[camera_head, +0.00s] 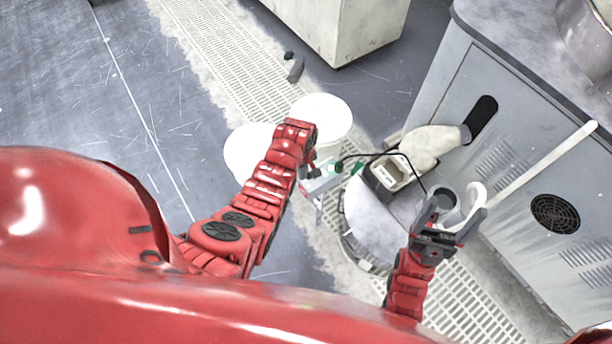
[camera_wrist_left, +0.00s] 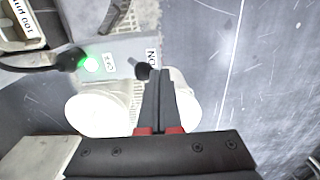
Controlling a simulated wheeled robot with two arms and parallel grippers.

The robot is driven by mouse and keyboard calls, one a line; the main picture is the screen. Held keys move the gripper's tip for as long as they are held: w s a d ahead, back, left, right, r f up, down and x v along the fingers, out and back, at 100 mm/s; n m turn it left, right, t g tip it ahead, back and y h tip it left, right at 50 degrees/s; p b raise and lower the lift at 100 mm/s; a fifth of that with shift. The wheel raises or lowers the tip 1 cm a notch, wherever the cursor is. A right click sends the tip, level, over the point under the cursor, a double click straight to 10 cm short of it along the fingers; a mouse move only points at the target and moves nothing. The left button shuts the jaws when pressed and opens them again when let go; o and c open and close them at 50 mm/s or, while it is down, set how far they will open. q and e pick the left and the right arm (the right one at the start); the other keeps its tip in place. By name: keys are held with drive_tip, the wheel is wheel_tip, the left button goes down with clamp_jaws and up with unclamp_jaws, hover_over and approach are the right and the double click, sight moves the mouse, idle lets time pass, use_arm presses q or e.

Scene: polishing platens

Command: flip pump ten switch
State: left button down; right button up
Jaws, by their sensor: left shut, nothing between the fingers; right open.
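A grey switch box (camera_wrist_left: 115,60) shows in the left wrist view, with a glowing green light (camera_wrist_left: 91,65), an OFF label and an ON label. Its small toggle lever (camera_wrist_left: 138,68) points toward the ON label. My left gripper (camera_wrist_left: 158,74) is shut and empty, its fingertips right beside the lever's dark tip; I cannot tell whether they touch. In the head view the box (camera_head: 322,183) is partly hidden by my left gripper (camera_head: 309,170). My right gripper (camera_head: 456,212) is open, in front of a white curved pipe (camera_head: 474,203).
A pump-like unit (camera_head: 392,173) with black cables stands right of the switch box. White buckets (camera_head: 325,112) stand on the floor behind my left arm. A grey cabinet (camera_head: 520,150) fills the right side. Open floor (camera_head: 90,100) lies to the left.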

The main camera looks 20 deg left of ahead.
use_arm(q)
drive_tip(key=shift+f+b, duration=1.5)
drive_tip(key=shift+f, duration=0.6)
idle(1.1)
drive_tip(key=shift+r, duration=0.1)
drive_tip(key=shift+r+p, duration=0.8)
drive_tip(key=shift+r, duration=0.1)
wheel_tip(320, 180, up, 5)
drive_tip(key=p, duration=0.3)
